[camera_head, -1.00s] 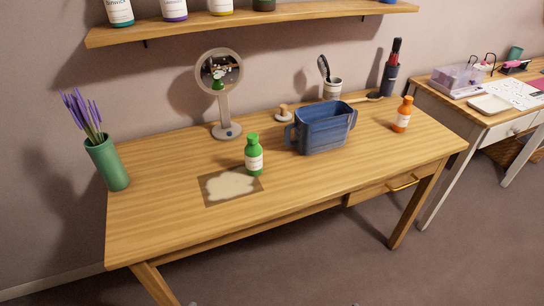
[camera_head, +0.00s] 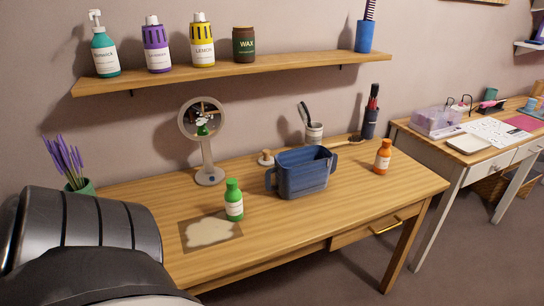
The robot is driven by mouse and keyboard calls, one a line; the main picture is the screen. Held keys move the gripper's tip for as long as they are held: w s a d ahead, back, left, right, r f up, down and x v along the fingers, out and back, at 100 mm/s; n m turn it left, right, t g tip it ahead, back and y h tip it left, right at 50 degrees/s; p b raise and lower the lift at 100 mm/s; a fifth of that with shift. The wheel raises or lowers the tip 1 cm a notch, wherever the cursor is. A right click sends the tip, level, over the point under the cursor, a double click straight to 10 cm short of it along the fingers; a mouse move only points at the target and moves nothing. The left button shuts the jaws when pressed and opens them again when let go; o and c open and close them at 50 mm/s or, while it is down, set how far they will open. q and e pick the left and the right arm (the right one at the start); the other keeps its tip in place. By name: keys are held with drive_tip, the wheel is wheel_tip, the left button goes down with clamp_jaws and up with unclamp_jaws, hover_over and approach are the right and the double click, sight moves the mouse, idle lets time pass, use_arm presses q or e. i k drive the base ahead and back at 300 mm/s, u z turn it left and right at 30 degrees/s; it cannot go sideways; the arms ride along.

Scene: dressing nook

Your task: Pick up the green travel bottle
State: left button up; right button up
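The green travel bottle (camera_head: 234,201) stands upright on the wooden table (camera_head: 400,190), at the back right edge of a mat with a pale patch (camera_head: 210,232). It has a green cap and a white label. It is left of the blue two-handled container. No gripper shows in the head view. A large dark grey part of my own arm fills the lower left, left of the bottle and apart from it in the picture.
The blue container (camera_head: 303,172) stands right of the bottle, with an orange bottle (camera_head: 383,157) farther right. A round mirror (camera_head: 207,145) stands behind. A shelf (camera_head: 240,73) with several bottles hangs above. The table's front right is clear.

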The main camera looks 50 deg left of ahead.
sight(233, 199)
drive_tip(key=i, duration=1.65)
drive_tip(key=u, duration=2.1)
